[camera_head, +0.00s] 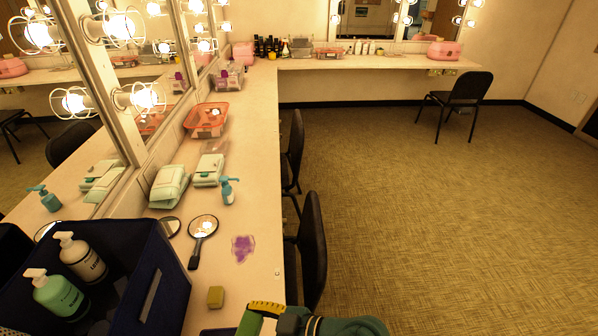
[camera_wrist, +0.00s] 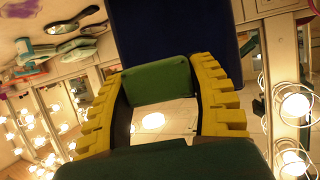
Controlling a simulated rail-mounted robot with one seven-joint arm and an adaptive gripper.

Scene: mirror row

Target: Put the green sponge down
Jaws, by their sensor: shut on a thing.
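My gripper (camera_wrist: 156,76) is shut on the green sponge (camera_wrist: 157,79), which sits between the tips of its two yellow fingers. In the head view, my gripper (camera_head: 264,311) is at the bottom edge, with a bit of the sponge (camera_head: 249,323) showing beside a yellow finger. It appears near the front edge of the white counter (camera_head: 253,180). The height of the sponge above the counter is hard to tell. Much of the gripper is cut off by the frame.
A navy bin (camera_head: 152,293) with pump bottles stands at the left. A small yellow block (camera_head: 215,297) lies on the counter near my gripper. A hand mirror (camera_head: 203,226) and a purple stain (camera_head: 243,248) are farther along. Black chairs (camera_head: 312,245) stand along the counter's edge.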

